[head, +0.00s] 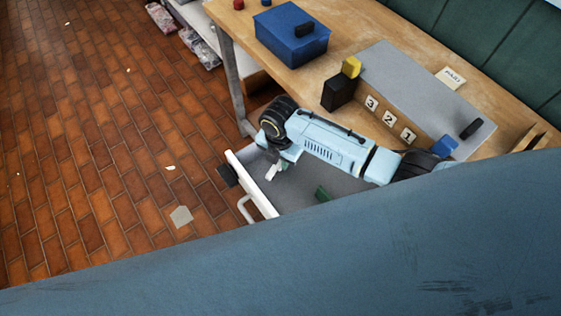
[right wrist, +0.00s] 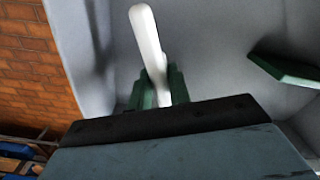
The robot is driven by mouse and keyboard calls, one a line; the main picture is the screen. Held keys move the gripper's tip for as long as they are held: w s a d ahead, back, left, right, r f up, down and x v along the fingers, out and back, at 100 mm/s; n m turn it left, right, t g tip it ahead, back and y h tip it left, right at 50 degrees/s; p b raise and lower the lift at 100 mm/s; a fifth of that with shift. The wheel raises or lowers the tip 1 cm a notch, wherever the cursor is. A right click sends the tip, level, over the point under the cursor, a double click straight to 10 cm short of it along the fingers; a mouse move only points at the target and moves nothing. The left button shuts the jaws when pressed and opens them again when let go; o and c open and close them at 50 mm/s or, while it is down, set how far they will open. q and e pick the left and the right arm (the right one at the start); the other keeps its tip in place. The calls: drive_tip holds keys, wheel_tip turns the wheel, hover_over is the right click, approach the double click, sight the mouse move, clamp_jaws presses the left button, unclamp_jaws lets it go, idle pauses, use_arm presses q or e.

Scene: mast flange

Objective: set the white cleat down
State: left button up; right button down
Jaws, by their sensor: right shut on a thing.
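The white cleat (right wrist: 148,45) is a slim, rounded white bar in the right wrist view. My right gripper (right wrist: 158,88) is shut on its lower end, with green finger parts on both sides. In the head view my right gripper (head: 279,167) points down into the open grey drawer (head: 300,187), near its white front. The white cleat (head: 271,173) shows there as a small pale piece below the fingers. I cannot tell whether it touches the drawer floor. A green piece (head: 322,194) lies in the drawer, apart from the gripper; it also shows in the right wrist view (right wrist: 290,68). My left gripper is not in view.
The wooden bench (head: 349,18) holds a blue box (head: 291,36), a black block (head: 338,92), a yellow piece (head: 351,66) and a grey panel (head: 415,78) with number tags. A large blue surface covers the bottom of the head view. Scraps lie on the brick floor.

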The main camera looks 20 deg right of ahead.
drive_tip(key=shift+f, duration=0.95)
drive_tip(key=shift+f, duration=0.15)
drive_tip(key=c, duration=1.3)
unclamp_jaws()
wheel_tip(320, 180, up, 12)
drive_tip(key=p, duration=0.2)
drive_tip(key=shift+p, duration=0.3)
